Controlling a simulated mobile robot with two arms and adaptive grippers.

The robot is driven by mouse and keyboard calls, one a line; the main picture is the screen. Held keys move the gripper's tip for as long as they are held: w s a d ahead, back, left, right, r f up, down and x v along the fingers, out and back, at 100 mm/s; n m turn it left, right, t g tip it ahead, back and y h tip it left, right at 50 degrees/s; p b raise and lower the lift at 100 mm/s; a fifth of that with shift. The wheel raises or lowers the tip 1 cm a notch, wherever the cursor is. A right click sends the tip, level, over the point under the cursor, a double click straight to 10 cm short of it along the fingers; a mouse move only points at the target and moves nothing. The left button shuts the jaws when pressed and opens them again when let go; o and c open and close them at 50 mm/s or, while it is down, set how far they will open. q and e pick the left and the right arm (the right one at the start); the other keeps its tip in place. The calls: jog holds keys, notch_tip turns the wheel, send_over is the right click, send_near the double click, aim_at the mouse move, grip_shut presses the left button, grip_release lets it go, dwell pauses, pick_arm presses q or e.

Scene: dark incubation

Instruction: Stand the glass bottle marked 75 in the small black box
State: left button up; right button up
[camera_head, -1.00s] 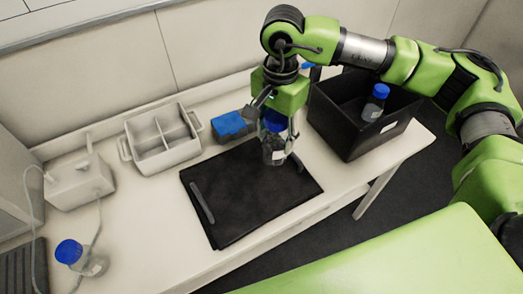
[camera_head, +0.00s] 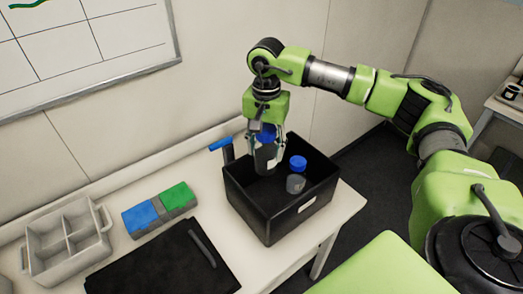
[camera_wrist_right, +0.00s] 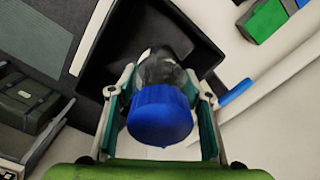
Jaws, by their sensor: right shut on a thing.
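My right gripper (camera_head: 267,150) is shut on a blue-capped glass bottle (camera_head: 265,160). In the head view the bottle hangs upright within the outline of the black box opening, on its left side. I cannot tell whether its base touches the box floor. In the right wrist view the bottle's blue cap (camera_wrist_right: 160,115) sits between the fingers, with the black box (camera_wrist_right: 112,45) beyond. The box also shows in the head view (camera_head: 258,222). A second blue-capped bottle (camera_head: 297,182) stands in the box, to the right of the held one. No number is readable. My left gripper is out of view.
A blue-handled item (camera_head: 227,150) stands behind the box's left back corner. Blue (camera_head: 140,218) and green (camera_head: 176,197) blocks lie to the left. A grey divided tray (camera_head: 68,240) and a black mat (camera_head: 165,265) are farther left and in front. A light table edge lies right of the box.

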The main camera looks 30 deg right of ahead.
jog(key=shift+a+f, duration=0.2)
jog(key=shift+f, duration=0.3)
pick_arm(q)
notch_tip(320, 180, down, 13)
jog(key=b, duration=1.2)
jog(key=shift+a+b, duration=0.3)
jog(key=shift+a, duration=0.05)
pick_arm(e)
jog(key=shift+f, duration=8.7)
pick_arm(q)
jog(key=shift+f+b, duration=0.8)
jog(key=shift+b, duration=0.05)
pick_arm(e)
jog(key=shift+f, duration=1)
jog(key=o, duration=1.3)
jog(key=shift+o, duration=0.2)
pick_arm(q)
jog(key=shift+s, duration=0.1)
pick_arm(e)
jog(key=shift+r, duration=0.15)
notch_tip(320, 180, up, 12)
jog(key=shift+f, duration=0.1)
